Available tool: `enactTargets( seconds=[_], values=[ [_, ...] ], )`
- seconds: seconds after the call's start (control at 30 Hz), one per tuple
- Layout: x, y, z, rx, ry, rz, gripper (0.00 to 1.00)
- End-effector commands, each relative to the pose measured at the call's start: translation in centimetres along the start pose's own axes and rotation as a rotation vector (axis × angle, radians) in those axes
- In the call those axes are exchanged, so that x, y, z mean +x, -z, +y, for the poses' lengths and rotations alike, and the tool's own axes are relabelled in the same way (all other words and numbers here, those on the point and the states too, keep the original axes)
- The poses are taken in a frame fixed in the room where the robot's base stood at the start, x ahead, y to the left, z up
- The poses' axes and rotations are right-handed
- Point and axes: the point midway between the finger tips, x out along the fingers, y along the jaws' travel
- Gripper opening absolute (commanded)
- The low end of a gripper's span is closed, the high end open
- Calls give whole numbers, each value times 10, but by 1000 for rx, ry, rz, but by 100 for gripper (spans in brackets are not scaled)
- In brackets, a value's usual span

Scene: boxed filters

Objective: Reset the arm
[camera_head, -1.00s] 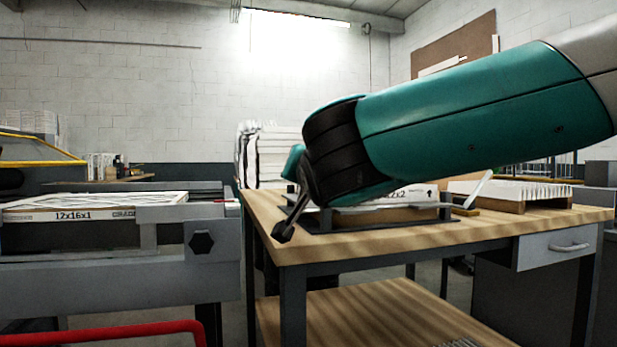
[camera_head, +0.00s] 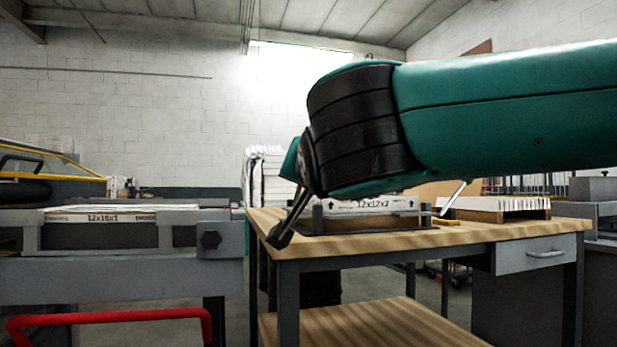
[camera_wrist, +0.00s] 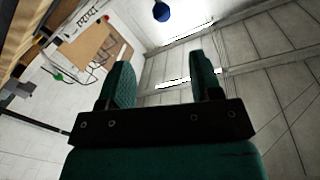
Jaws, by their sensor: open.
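My gripper (camera_wrist: 160,85) shows in the wrist view with its two green fingers apart and nothing between them. The wrist view looks up toward the ceiling and an upper wall. In the head view my green and black arm reaches in from the right, above the wooden workbench (camera_head: 470,236).
A grey conveyor (camera_head: 110,275) at left carries a filter box marked 12x16x1 (camera_head: 100,213). A red rail (camera_head: 110,316) stands at front left. White pleated filters (camera_head: 500,204) lie on the bench's right side. White stacked material (camera_head: 262,175) stands behind the bench.

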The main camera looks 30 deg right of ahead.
Motion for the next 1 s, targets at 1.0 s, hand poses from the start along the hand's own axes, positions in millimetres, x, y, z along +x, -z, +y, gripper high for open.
enactTargets(
  seconds=[1.0],
  values=[
    [-169, -285, 83, -673, 557, -1346, 59]
  ],
)
